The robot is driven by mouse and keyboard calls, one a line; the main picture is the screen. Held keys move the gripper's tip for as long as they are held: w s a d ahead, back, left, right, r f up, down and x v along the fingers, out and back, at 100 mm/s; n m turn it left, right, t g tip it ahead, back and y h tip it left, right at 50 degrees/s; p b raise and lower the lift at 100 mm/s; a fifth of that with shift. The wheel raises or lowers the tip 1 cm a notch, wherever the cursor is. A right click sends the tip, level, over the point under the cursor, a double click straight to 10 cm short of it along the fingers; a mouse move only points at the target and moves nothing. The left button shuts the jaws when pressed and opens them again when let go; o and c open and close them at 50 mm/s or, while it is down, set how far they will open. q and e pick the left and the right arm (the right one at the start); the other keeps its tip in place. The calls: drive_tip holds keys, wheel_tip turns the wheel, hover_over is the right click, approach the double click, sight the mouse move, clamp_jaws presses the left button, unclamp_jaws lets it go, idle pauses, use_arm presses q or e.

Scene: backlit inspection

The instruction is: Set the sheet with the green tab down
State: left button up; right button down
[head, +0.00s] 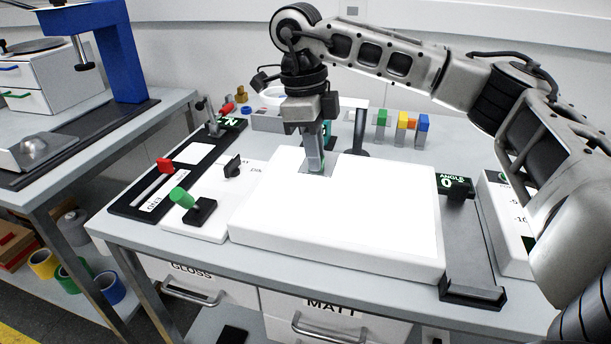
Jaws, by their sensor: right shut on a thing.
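My right gripper (315,168) points straight down over the back edge of the glowing white light panel (345,225). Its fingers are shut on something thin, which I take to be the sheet. The sheet is mostly hidden by the fingers or washed out by the glare, and I cannot make out its green tab. I cannot tell whether it touches the panel. A dark green patch (331,135) shows just behind the fingers; I cannot tell what it belongs to. My left gripper is not in view.
An angle control (456,186) stands right. Drawers marked gloss and matt are below.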

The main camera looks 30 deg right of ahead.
sight(303, 162)
drive_tip(key=shift+w+a+f, duration=0.2)
drive_tip(key=shift+w+f, duration=0.75)
drive_tip(key=shift+f, duration=0.2)
drive_tip(key=f, duration=0.3)
drive_tip(key=shift+w+f+p, duration=0.1)
drive_tip(key=shift+w+p, duration=0.25)
drive_tip(key=shift+f, duration=0.3)
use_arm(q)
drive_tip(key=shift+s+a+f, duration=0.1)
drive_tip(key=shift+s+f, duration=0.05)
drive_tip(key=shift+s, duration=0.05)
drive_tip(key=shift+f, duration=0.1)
use_arm(e)
drive_tip(key=shift+f, duration=0.15)
